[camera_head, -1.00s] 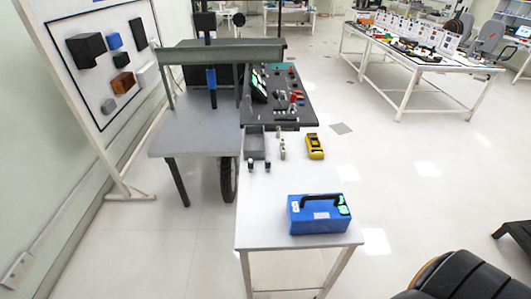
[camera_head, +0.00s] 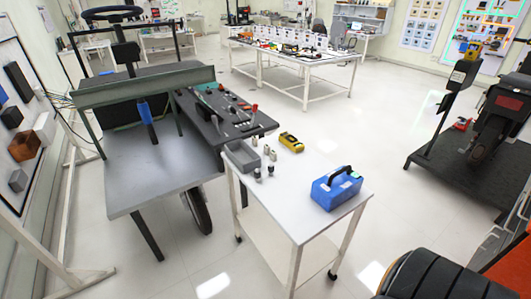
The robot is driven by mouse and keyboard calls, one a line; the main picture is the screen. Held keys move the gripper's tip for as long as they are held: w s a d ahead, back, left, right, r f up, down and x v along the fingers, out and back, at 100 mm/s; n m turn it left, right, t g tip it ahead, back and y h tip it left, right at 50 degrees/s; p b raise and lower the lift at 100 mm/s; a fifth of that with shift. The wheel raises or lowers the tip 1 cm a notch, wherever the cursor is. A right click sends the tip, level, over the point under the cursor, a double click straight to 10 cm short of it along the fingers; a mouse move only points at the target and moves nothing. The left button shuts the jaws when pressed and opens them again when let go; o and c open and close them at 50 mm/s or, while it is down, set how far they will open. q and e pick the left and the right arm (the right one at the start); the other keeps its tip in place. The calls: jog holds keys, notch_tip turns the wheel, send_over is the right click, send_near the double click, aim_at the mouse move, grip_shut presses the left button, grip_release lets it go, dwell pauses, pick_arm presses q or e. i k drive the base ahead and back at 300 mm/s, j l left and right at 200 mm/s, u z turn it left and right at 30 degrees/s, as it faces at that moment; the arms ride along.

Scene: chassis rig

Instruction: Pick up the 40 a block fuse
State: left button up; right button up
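I cannot pick out the 40 A block fuse by name at this size. Small pale upright parts (camera_head: 267,152) stand on the white table (camera_head: 310,219), right of a grey open tray (camera_head: 240,156). Two small dark-topped parts (camera_head: 264,172) stand just in front of that tray. Any labels on these parts are too small to read. Neither of my grippers shows in the view.
A blue case with a handle (camera_head: 337,188) and a yellow meter (camera_head: 291,142) sit on the white table. The chassis rig (camera_head: 150,165) with its dark panel (camera_head: 215,110) adjoins it. A motorcycle on a dark platform (camera_head: 465,165) stands at right. Open floor lies between.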

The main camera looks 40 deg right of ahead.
aim_at(267, 148)
jog(key=i+j+z, duration=0.15)
jog(key=i+z, duration=0.15)
jog(key=i, duration=0.15)
jog(key=i+j+z, duration=0.25)
jog(key=i, duration=0.2)
jog(key=i+j+z, duration=0.3)
jog(key=i+j, duration=0.1)
jog(key=i, duration=0.05)
